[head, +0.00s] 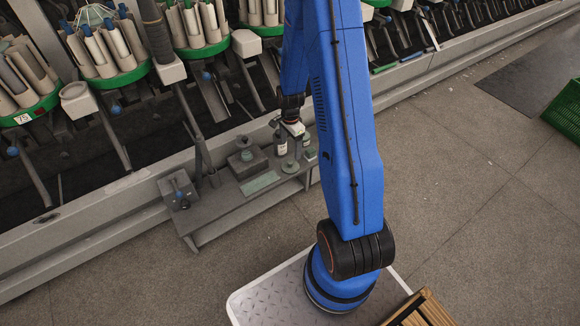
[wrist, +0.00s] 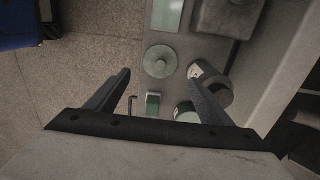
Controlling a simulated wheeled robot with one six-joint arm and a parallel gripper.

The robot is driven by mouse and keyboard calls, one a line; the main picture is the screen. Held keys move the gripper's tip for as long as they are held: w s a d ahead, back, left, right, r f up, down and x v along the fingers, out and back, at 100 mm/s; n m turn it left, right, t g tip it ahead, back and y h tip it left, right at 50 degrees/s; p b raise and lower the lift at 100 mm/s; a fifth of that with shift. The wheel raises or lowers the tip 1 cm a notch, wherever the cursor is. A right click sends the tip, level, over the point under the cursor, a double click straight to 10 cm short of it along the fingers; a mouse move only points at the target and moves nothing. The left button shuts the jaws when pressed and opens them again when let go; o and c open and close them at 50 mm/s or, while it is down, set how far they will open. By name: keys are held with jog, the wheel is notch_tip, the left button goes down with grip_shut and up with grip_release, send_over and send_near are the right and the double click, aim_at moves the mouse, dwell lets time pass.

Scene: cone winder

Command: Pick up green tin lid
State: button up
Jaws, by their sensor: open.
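The green tin lid (wrist: 160,62) is a pale grey-green disc with a small raised knob in the middle. It lies flat on the low grey bench and also shows in the head view (head: 290,167). My gripper (wrist: 161,74) is open and empty. In the wrist view the lid appears between and slightly past the fingertips, apart from both. In the head view my gripper (head: 294,130) is above the back right of the bench, partly hidden by my blue arm. The gap in height to the lid cannot be judged exactly.
The low bench (head: 213,214) also holds a labelled bottle (head: 281,145), a small green box (wrist: 153,102), a green-topped can (wrist: 187,113), a green pad (head: 260,183) and a grey box (head: 240,167). The right finger overlaps the bottle in the wrist view. The winder stands behind.

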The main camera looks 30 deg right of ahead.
send_over(291, 162)
jog(key=f, duration=0.5)
jog(key=shift+s+a+f, duration=0.1)
jog(key=shift+a+f, duration=0.15)
jog(key=shift+f, duration=0.15)
jog(key=shift+d+f, duration=0.15)
jog(key=shift+f, duration=1.2)
jog(key=shift+d+f, duration=0.1)
jog(key=shift+f, duration=1.2)
jog(key=c, duration=0.8)
